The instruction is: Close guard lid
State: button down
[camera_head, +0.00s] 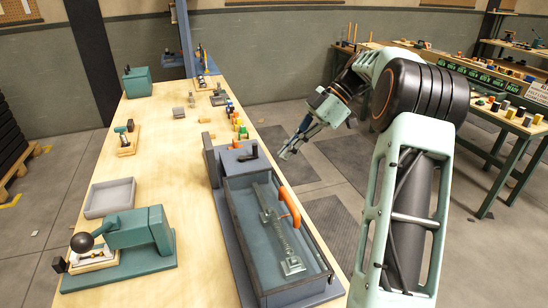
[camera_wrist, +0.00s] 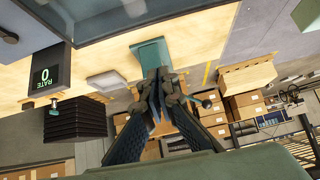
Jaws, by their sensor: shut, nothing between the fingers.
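A dark grey machine with a see-through guard lid (camera_head: 245,218) stands at the right edge of the workbench in the head view. An orange handle (camera_head: 289,206) is on the lid's right side, and a metal fixture (camera_head: 283,240) shows through it. I cannot tell the lid's exact angle. A grey-framed pane (camera_wrist: 130,15) crosses the top of the wrist view. My gripper (camera_head: 287,154) is shut and empty in the air, beyond the handle and right of the machine, apart from both. Its fingers also show in the wrist view (camera_wrist: 160,88).
A teal press (camera_head: 138,232) with a black ball knob and a grey tray (camera_head: 110,197) stand on the bench's left. A grey block with a black lever (camera_head: 240,155) adjoins the machine's far end.

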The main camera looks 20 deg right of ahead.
jog(key=shift+d+r, duration=0.15)
jog(key=shift+d, duration=2.2)
